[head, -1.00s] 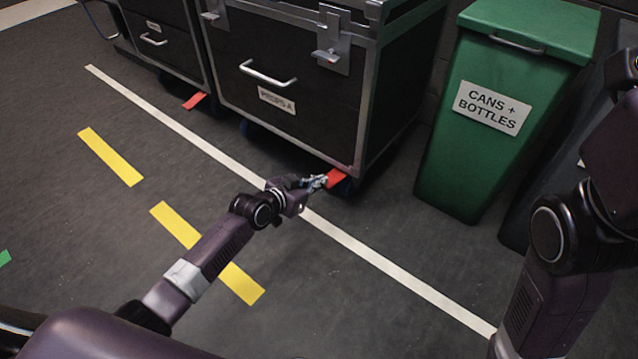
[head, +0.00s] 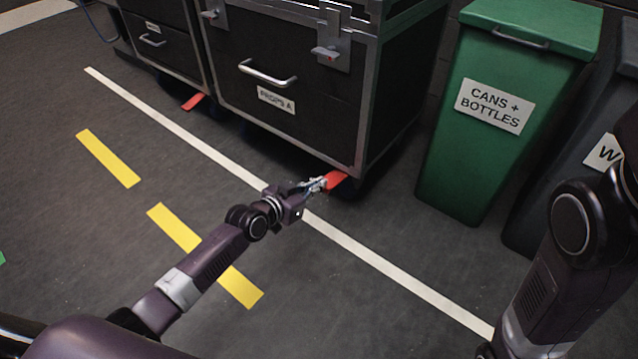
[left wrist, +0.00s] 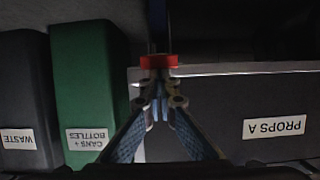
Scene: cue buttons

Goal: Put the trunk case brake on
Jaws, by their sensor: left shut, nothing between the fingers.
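The trunk case (head: 290,105) is a large black box with metal edges and a "PROPS A" label, standing on casters. Its red brake pedal (head: 335,180) sticks out low at the front right corner. The pedal also shows in the left wrist view (left wrist: 159,62), straight ahead of the fingertips. My left gripper (head: 318,184) is shut and empty, with its tips at the near side of the pedal, seeming to touch it. The fingers hide part of the pedal's near edge. My right gripper is outside the views; only my right arm shows at the right.
A second black case (head: 165,40) with a red pedal (head: 192,102) stands at the left. A green "CANS + BOTTLES" bin (head: 490,150) and a dark bin (head: 545,185) stand at the right. The floor with white and yellow lines is open in front.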

